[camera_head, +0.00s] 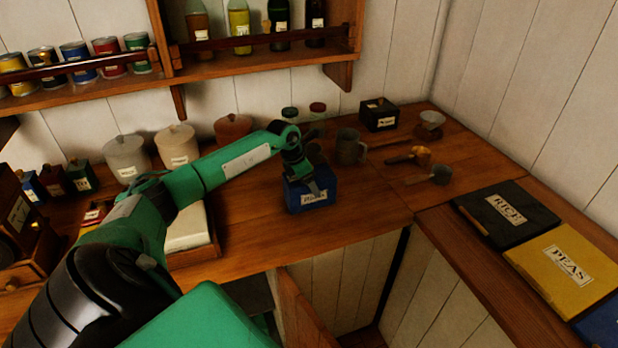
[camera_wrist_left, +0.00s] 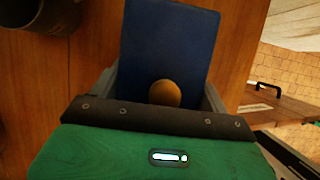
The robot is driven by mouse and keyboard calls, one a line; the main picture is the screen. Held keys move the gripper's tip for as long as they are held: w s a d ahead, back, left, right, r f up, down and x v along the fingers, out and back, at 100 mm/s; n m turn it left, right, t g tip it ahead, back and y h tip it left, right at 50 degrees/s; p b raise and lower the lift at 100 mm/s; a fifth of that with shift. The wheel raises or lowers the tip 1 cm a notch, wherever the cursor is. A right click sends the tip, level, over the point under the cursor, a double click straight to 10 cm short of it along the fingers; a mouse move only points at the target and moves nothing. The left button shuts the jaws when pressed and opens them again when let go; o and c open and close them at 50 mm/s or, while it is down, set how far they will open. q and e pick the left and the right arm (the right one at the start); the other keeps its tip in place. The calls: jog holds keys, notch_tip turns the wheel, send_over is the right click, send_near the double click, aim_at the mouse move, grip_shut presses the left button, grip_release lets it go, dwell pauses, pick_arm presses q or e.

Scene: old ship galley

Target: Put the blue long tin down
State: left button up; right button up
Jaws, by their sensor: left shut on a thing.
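The blue long tin (camera_head: 314,194) has a pale label on its front and is upright at the middle of the wooden counter (camera_head: 270,235). My left gripper (camera_head: 305,178) reaches in from the left and is shut on it from above. In the left wrist view the blue tin (camera_wrist_left: 172,45) lies between the two fingers of my left gripper (camera_wrist_left: 160,88), with a round tan knob near the palm. I cannot tell whether the tin's bottom touches the counter. My right gripper is not in view.
A grey mug (camera_head: 349,147) stands behind and right of the tin, with scoops (camera_head: 412,156) farther right. Jars (camera_head: 176,146) line the back, and a box with a pale top (camera_head: 188,228) is at left. The counter's front edge is close to the tin; counter right of it is clear.

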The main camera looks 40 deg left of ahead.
pick_arm(q)
jog(key=o, duration=1.4)
jog(key=shift+c, duration=0.2)
jog(key=shift+r, duration=0.1)
jog(key=shift+s+r, duration=0.1)
jog(key=shift+r, duration=0.05)
jog(key=b+v, duration=0.4)
jog(key=v, duration=0.6)
jog(key=shift+s+a+r, duration=0.1)
jog(key=shift+s+r, duration=0.05)
jog(key=shift+r, duration=0.1)
jog(key=shift+s+r, duration=0.2)
jog(key=shift+r, duration=0.3)
